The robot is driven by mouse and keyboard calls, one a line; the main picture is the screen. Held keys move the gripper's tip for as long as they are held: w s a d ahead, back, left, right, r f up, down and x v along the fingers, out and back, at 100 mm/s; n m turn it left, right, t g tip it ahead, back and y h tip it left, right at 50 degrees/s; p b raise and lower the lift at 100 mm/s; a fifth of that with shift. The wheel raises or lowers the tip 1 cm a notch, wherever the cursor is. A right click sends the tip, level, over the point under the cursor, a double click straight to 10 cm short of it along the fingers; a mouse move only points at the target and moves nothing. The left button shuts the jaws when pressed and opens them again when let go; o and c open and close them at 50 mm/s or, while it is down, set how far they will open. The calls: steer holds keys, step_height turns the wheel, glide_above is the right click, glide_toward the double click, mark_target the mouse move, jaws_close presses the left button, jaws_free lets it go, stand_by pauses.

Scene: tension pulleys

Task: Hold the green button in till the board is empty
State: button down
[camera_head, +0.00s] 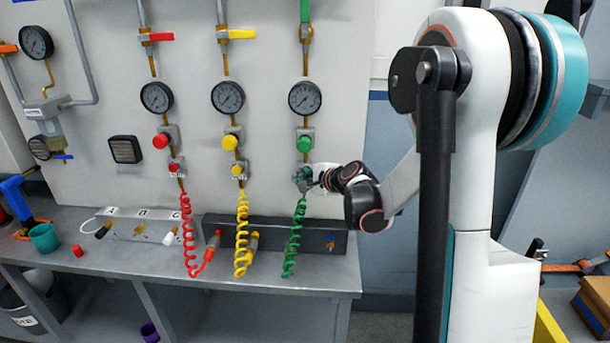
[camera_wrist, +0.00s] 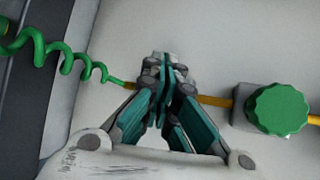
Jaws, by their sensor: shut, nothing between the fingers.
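The green line on the wall board (camera_head: 190,60) has a gauge (camera_head: 305,98), a round green knob (camera_head: 305,144) and a coiled green hose (camera_head: 294,240). The gauge needle is too small to read. My gripper (camera_head: 304,178) is shut and empty, its fingertips at the fitting below the knob. In the wrist view the gripper (camera_wrist: 164,68) points at a grey fitting on the line, between the hose (camera_wrist: 65,55) and the scalloped green knob (camera_wrist: 277,110). The fingers hide the green button there, so I cannot tell whether it is pressed in.
Red and yellow lines to the left have a small red button (camera_head: 176,168) and a small yellow button (camera_head: 238,169). Their red hose (camera_head: 188,235) and yellow hose (camera_head: 241,235) hang to the grey bench (camera_head: 120,272). A teal cup (camera_head: 44,238) stands at the bench's left.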

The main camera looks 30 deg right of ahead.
steer(key=shift+s+a, duration=0.1)
steer(key=shift+s, duration=0.1)
steer(key=s+a, duration=0.1)
steer(key=s, duration=0.1)
steer(key=s+a, duration=0.1)
steer(key=s, duration=0.1)
steer(key=shift+a, duration=0.4)
stand_by(0.6)
steer(key=s+a+r+n+y+p, duration=0.1)
steer(key=s+a+r+n+p, duration=0.1)
steer(key=a+r+n, duration=0.7)
steer(key=s+a+r+n+y+p, duration=0.1)
steer(key=s+a+r+n+p, duration=0.15)
steer(key=a+r+n, duration=0.7)
steer(key=s+f+g+h+b, duration=0.1)
steer(key=s+f+g, duration=0.1)
steer(key=s+f, duration=0.3)
steer(key=s+f+n+g+h+b, duration=0.1)
steer(key=s+f, duration=0.4)
steer(key=s, duration=0.6)
steer(key=s+f+n+g+h+b, duration=0.1)
steer(key=s+f+g+b, duration=0.1)
steer(key=s+f, duration=0.3)
steer(key=s+g, duration=0.1)
steer(key=s, duration=0.3)
steer(key=shift+d+f+b, duration=0.25)
steer(key=shift+d+b, duration=0.05)
